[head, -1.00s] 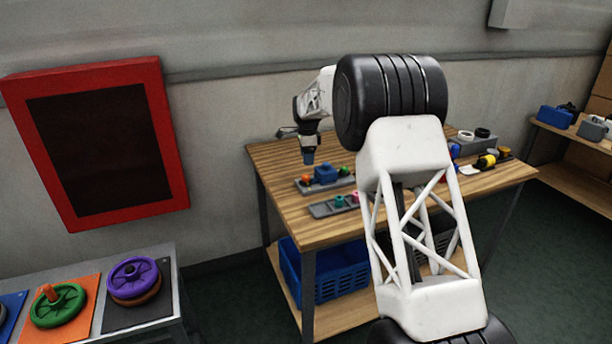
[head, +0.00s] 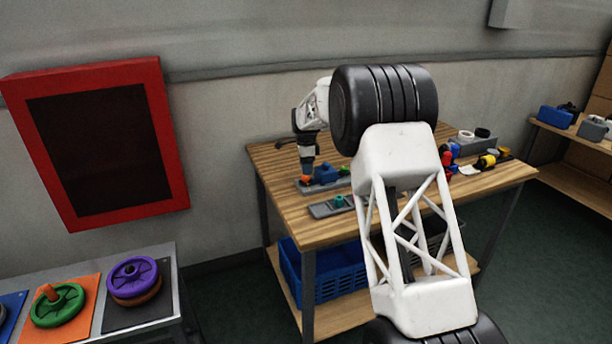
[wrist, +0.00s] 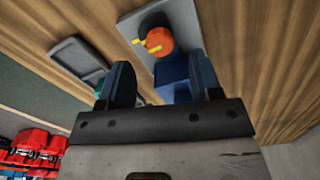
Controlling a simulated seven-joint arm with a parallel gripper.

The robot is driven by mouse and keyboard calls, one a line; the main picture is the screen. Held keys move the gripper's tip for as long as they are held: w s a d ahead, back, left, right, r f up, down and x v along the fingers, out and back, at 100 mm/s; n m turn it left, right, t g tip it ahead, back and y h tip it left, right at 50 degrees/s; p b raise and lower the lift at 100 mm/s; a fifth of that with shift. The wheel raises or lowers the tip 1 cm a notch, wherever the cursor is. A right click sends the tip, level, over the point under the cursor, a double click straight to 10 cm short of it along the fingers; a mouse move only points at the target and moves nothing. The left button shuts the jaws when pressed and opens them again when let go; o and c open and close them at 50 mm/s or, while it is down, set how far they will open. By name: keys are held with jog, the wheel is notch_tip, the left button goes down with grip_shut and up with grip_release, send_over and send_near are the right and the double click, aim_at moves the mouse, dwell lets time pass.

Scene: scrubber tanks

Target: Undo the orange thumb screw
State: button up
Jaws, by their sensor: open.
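The orange thumb screw (wrist: 160,41) has yellow tabs and sits on a grey plate (wrist: 131,20) in the wrist view. In the head view the orange screw (head: 305,179) shows at the left end of the grey plate, just under my gripper (head: 307,172). In the wrist view my gripper (wrist: 163,80) is open, with its two dark blue fingers apart. The screw shows beyond the fingertips, roughly between them. I cannot tell whether a finger touches it. A blue block (head: 326,172) stands on the same plate beside the screw, partly hidden by a finger in the wrist view.
A grey tray (head: 325,210) with a green piece lies nearer the table's front edge. Coloured items, including a yellow one (head: 486,161), lie at the table's right. A blue crate (head: 330,284) sits on the lower shelf. Handwheels, one purple (head: 132,270), stand on a bench at left.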

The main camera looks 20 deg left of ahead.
aim_at(306, 180)
jog(key=shift+f, duration=2.05)
jog(key=c, duration=0.9)
jog(key=shift+c, duration=0.2)
